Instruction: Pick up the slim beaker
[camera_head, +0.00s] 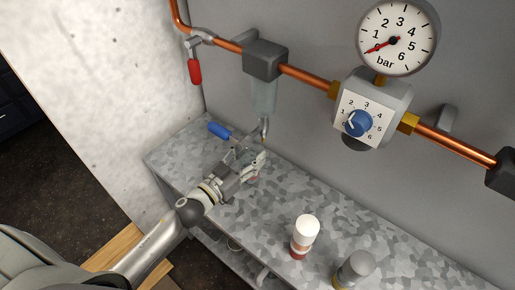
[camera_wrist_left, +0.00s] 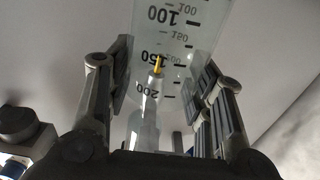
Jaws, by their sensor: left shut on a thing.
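The slim beaker (camera_wrist_left: 180,25) is clear, with dark volume marks, and fills the middle of the left wrist view. My left gripper (camera_wrist_left: 165,75) has a finger on each side of it and is shut on it. In the head view, my left gripper (camera_head: 248,162) is low over the back left of the grey bench, under the pipe fitting. The clear beaker is hard to make out there, and I cannot tell whether its base touches the bench. My right gripper is not in view.
The mottled bench (camera_head: 210,150) also holds a white-capped bottle (camera_head: 305,235) and a grey-capped bottle (camera_head: 354,269). On the wall are a copper pipe (camera_head: 307,78), a black fitting (camera_head: 265,60), a regulator (camera_head: 372,110) and a gauge (camera_head: 397,38).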

